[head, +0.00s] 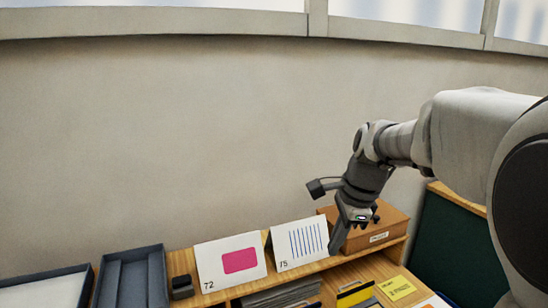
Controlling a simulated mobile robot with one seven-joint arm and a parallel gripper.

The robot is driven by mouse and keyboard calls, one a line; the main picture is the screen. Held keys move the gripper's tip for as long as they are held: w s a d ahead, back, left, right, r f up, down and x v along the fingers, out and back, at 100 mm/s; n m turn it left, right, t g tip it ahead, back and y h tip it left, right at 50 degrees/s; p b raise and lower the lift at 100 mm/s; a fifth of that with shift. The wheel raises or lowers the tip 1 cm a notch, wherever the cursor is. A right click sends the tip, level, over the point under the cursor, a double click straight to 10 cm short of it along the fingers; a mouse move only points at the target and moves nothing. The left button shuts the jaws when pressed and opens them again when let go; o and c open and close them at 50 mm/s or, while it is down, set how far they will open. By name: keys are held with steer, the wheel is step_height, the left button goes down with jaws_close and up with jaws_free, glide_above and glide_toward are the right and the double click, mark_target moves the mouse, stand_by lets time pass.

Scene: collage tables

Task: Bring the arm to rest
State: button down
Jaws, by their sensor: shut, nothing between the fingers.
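My arm reaches in from the right, bent at the elbow, with its wrist pointing down. My gripper (338,243) is shut and empty. It hangs in front of the shelf top, just right of the card marked 75 (300,243) and left of the wooden box (375,235). In this view the fingers overlap the gap between the card and the box. I cannot tell whether they touch either one.
A card with a pink shape, marked 72 (230,262), stands left of card 75. A small dark block (181,287) and dark trays (132,280) are further left. A yellow label card (396,288) lies below the box. A green panel (450,245) stands at right.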

steer(key=s+d+n+t+h, duration=0.1)
steer(key=s+n+t+h, duration=0.1)
steer(key=s+n, duration=1.5)
steer(key=shift+s+d+r+t, duration=0.35)
steer(key=shift+s+t, duration=0.35)
steer(key=shift+s, duration=1.05)
steer(key=shift+s+d, duration=0.1)
